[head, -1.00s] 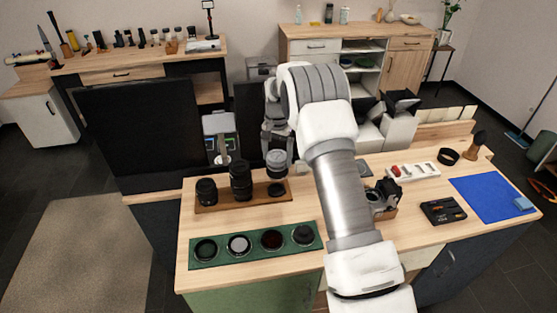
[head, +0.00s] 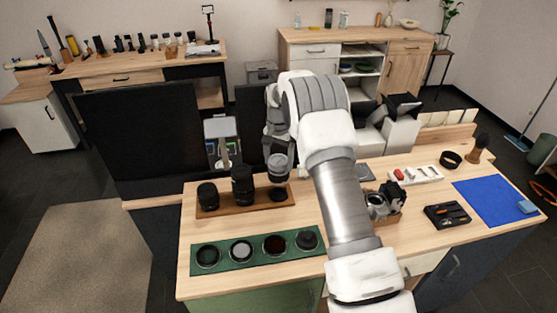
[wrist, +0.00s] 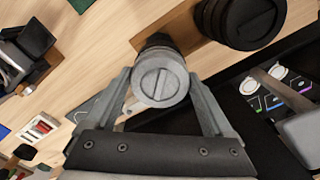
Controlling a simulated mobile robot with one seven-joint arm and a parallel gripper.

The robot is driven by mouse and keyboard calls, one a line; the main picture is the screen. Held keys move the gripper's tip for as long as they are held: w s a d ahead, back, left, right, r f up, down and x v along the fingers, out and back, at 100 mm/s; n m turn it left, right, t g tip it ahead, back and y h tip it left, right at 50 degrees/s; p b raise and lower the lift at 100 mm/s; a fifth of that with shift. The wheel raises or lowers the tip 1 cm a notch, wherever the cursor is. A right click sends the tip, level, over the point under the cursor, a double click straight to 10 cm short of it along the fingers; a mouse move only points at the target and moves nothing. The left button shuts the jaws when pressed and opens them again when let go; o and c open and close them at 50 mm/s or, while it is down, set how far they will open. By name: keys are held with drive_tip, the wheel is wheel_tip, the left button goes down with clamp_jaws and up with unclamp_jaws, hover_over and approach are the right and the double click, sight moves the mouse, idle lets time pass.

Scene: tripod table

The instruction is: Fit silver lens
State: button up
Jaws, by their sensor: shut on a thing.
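The silver lens (head: 278,169) is upright between the fingers of my gripper (head: 279,158), over the right end of the wooden lens board (head: 226,210). A dark round part (head: 278,194) shows below it on the board; I cannot tell whether they touch. In the wrist view the lens's grey slotted cap (wrist: 161,83) faces the camera, with my gripper (wrist: 160,88) shut on its sides. The camera body (head: 376,205) sits to the right in a wooden holder (head: 389,218), partly hidden by my arm.
Black lenses (head: 242,186) (head: 208,196) stand left of the silver one. A green tray (head: 224,264) with several round filters lies in front. A black tool tray (head: 446,214), a blue mat (head: 494,200) and a white parts tray (head: 416,175) lie to the right.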

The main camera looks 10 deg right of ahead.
drive_tip(key=shift+f+b, duration=1.65)
drive_tip(key=shift+f, duration=1.1)
drive_tip(key=shift+f+b, duration=0.65)
drive_tip(key=shift+s+f, duration=0.1)
drive_tip(key=shift+f, duration=0.1)
idle(0.7)
drive_tip(key=shift+m, duration=1.3)
drive_tip(key=shift+m+b, duration=0.3)
drive_tip(key=shift+m, duration=0.9)
drive_tip(key=shift+f, duration=0.15)
